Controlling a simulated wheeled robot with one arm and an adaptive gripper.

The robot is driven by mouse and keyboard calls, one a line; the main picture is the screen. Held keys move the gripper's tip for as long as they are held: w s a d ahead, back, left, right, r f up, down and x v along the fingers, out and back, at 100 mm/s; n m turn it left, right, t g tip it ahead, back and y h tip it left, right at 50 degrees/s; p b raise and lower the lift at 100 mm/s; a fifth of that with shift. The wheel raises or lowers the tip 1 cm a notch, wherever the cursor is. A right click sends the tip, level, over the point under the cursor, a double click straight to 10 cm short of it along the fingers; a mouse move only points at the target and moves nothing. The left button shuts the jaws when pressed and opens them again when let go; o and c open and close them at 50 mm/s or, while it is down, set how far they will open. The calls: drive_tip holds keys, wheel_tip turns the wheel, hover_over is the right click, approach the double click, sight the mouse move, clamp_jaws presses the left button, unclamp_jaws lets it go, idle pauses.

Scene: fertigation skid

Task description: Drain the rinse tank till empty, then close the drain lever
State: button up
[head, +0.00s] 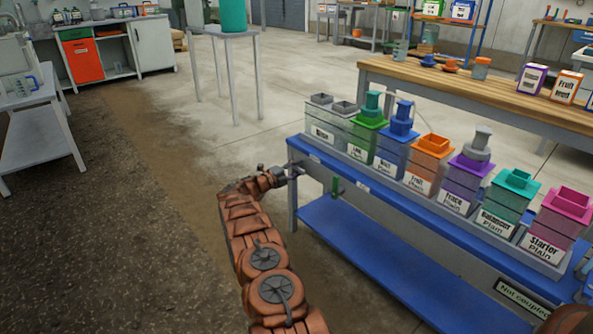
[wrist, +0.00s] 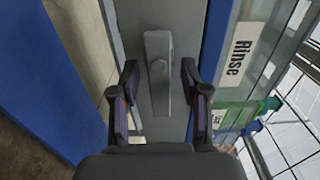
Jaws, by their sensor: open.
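The rinse tank (head: 322,118) is the clear, grey-topped container at the left end of the row on the blue bench. Its white "Rinse" label (wrist: 238,50) shows at the upper right in the wrist view. Its liquid level cannot be made out. In the head view my gripper (head: 290,173) is at the bench's left front corner; the lever is not clear there.
Several coloured, labelled containers stand along the blue bench (head: 375,195) to the right. A green lever (head: 336,187) hangs at the bench front. A blue lower shelf (head: 355,245) runs beneath. Concrete floor (head: 190,120) is open left of the bench.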

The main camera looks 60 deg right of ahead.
drive_tip(key=shift+c, duration=0.2)
clamp_jaws()
idle(0.5)
